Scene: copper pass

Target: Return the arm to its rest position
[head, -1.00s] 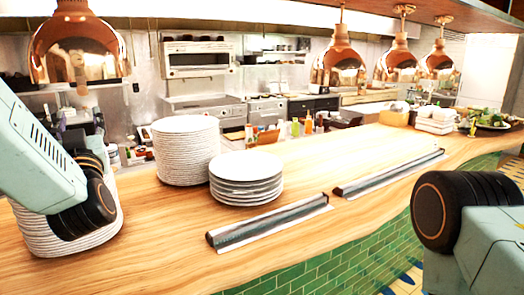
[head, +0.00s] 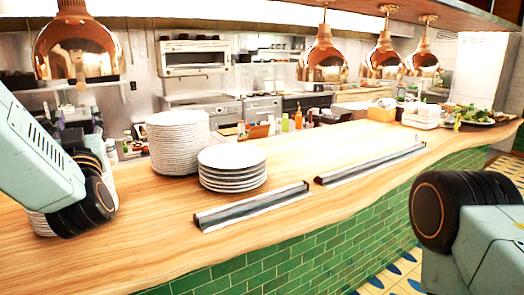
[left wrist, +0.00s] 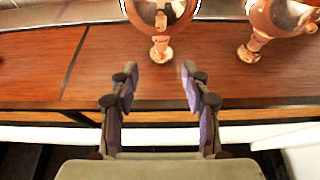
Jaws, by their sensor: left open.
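My left gripper (head: 72,132) shows in the head view at the left, partly hidden behind my own pale-blue arm and black round joint. In the left wrist view my left gripper (left wrist: 160,75) has its two purple-and-black fingers spread apart with nothing between them. Beyond the fingers is a wooden surface with copper lamp fittings. My right arm (head: 480,240) shows at the lower right of the head view, but its gripper is out of the picture.
A wooden counter (head: 130,235) carries a tall plate stack (head: 178,143), a shorter plate stack (head: 232,168) and another stack behind my left arm. Two metal bars (head: 252,206) lie along its front. Copper lamps (head: 78,50) hang above. Green tiles (head: 300,250) face the front.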

